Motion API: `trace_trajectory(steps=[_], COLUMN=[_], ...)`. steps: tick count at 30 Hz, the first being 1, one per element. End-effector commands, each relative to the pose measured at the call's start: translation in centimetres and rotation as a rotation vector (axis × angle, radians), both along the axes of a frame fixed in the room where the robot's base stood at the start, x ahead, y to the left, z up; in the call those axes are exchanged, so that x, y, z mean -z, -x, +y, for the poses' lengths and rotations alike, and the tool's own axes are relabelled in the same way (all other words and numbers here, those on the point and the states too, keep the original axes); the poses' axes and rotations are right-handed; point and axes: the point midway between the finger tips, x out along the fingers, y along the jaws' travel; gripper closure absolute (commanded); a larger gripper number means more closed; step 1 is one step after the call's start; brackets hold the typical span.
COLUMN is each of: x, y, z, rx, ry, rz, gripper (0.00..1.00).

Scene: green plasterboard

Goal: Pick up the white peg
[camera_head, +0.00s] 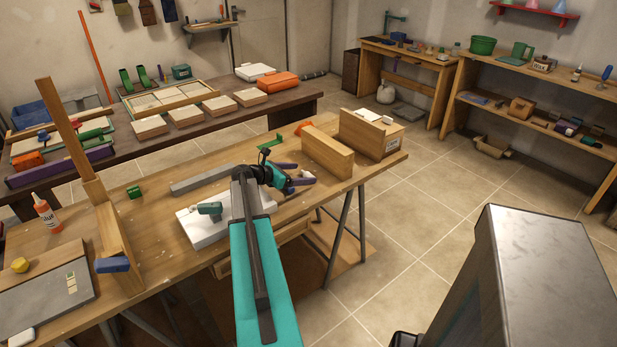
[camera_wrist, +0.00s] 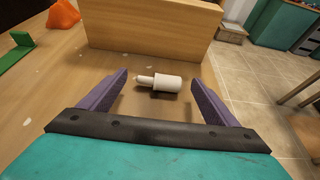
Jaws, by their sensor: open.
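The white peg (camera_wrist: 166,83) lies on its side on the wooden table, its thin end to the left and its thick end to the right in the wrist view. My gripper (camera_wrist: 165,93) is open, with its purple fingers apart on either side of the peg. The peg is ahead of and between the fingers, and I see no contact. In the head view my gripper (camera_head: 292,176) is over the workbench, and a pale bit of the peg (camera_head: 307,175) shows by the fingers.
A wooden block (camera_wrist: 152,27) stands upright just behind the peg; it also shows in the head view (camera_head: 327,151). A green bracket (camera_wrist: 18,52) and an orange piece (camera_wrist: 62,14) lie to the left. The table edge is close on the right, with tiled floor beyond.

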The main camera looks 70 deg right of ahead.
Motion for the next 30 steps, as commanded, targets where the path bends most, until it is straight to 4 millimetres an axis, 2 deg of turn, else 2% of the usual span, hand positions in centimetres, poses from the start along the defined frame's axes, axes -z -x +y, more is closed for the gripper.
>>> trace_trajectory(steps=[6, 23, 26, 30], x=[0.7, 0.8, 0.8, 0.8], y=[0.9, 0.9, 0.9, 0.9], z=[-1.6, -1.6, -1.6, -1.6], rx=[-0.001, -0.001, -0.001, -0.001], ry=[0.001, 0.001, 0.001, 0.001], rz=[-0.001, -0.001, -0.001, -0.001], gripper=[0.17, 0.17, 0.31, 0.54])
